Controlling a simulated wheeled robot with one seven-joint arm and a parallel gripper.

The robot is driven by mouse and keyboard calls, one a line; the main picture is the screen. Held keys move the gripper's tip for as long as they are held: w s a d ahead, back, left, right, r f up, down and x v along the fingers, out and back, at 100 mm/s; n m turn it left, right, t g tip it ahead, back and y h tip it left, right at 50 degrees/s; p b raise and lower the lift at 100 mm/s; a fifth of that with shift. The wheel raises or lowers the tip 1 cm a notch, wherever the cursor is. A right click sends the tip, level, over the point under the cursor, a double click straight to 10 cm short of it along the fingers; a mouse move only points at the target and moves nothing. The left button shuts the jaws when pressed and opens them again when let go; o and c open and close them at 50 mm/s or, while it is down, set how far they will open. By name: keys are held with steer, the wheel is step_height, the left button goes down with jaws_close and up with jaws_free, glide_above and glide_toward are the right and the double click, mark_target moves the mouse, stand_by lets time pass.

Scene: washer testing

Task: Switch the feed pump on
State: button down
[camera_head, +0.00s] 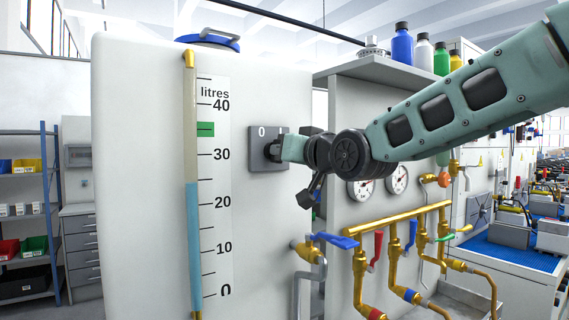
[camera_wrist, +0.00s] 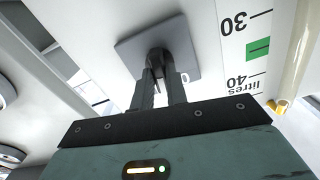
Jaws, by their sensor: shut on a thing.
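The pump switch is a grey square plate (camera_head: 256,157) on the front of the white tank, marked 0 at left and I at right. The plate (camera_wrist: 133,48) also shows in the wrist view. A dark knob (camera_wrist: 158,54) stands out from its middle. My gripper (camera_head: 277,150) reaches in from the right, and its two fingers (camera_wrist: 159,80) are shut on the knob. The fingers hide much of the knob, so I cannot tell which mark it points to. A sight tube (camera_head: 191,230) beside a litres scale (camera_head: 218,250) shows blue liquid to about 24.
A green mark (camera_head: 206,129) sits near 35 on the scale. Brass pipes (camera_head: 400,218) with coloured valve handles and two gauges (camera_head: 397,179) are below my arm at right. A shelf (camera_head: 385,70) with bottles is above. Storage racks (camera_head: 25,200) stand at far left.

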steer(key=shift+f+m+b, duration=0.1)
steer(key=shift+m+b, duration=0.85)
steer(key=shift+m, duration=0.95)
steer(key=c, duration=1.4)
jaws_free()
steer(key=v, duration=1.7)
steer(key=shift+d, duration=0.2)
steer(key=shift+s, duration=0.15)
